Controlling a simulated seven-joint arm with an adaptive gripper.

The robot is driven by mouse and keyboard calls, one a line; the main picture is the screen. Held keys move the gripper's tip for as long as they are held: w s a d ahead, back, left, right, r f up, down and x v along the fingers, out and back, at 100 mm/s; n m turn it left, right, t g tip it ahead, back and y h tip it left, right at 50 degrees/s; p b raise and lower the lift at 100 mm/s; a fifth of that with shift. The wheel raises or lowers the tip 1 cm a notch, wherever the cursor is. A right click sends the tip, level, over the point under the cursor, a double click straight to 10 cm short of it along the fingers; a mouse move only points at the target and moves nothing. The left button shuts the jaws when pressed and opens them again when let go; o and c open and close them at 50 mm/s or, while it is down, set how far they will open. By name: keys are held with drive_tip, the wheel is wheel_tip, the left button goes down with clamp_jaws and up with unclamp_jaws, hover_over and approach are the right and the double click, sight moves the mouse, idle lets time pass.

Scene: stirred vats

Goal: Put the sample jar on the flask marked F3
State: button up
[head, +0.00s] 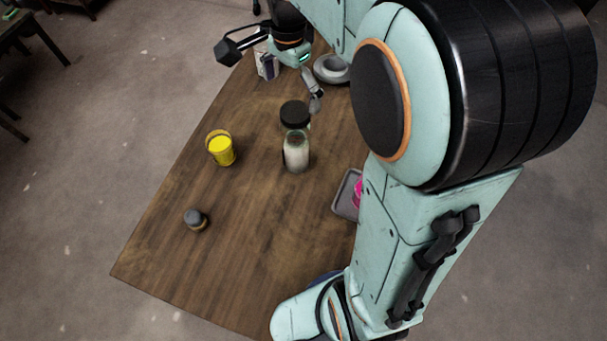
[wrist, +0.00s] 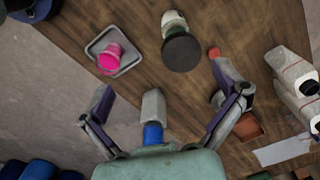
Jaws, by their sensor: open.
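No F3 mark can be read, and I cannot tell for sure which thing is the sample jar. A clear bottle with pale contents (head: 296,152) stands mid-table in the head view, with a wide black round top (head: 294,113) at its far end. In the wrist view the black round top (wrist: 182,53) shows ahead of the fingers. A small jar with a dark grey lid (head: 196,219) stands near the left front. My gripper (head: 271,76) is open and above the table's far part, beyond the bottle. Its spread fingers (wrist: 162,82) show nothing held.
A yellow tub (head: 221,149) stands left of the bottle. A grey tray (head: 342,205) holds a pink item (wrist: 111,56), partly hidden by my arm in the head view. White containers (wrist: 296,72) stand at the wrist view's right. The table's left front is mostly clear.

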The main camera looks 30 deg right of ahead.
drive_tip(key=s+a+f+n, duration=0.1)
drive_tip(key=s+a+n, duration=0.2)
drive_tip(key=s+n, duration=0.4)
drive_tip(key=s+a+f+n, duration=0.2)
drive_tip(key=s+n, duration=0.6)
drive_tip(key=s, duration=0.4)
drive_tip(key=shift+s+a+y, duration=0.25)
drive_tip(key=shift+a+y, duration=0.15)
drive_tip(key=shift+a, duration=0.5)
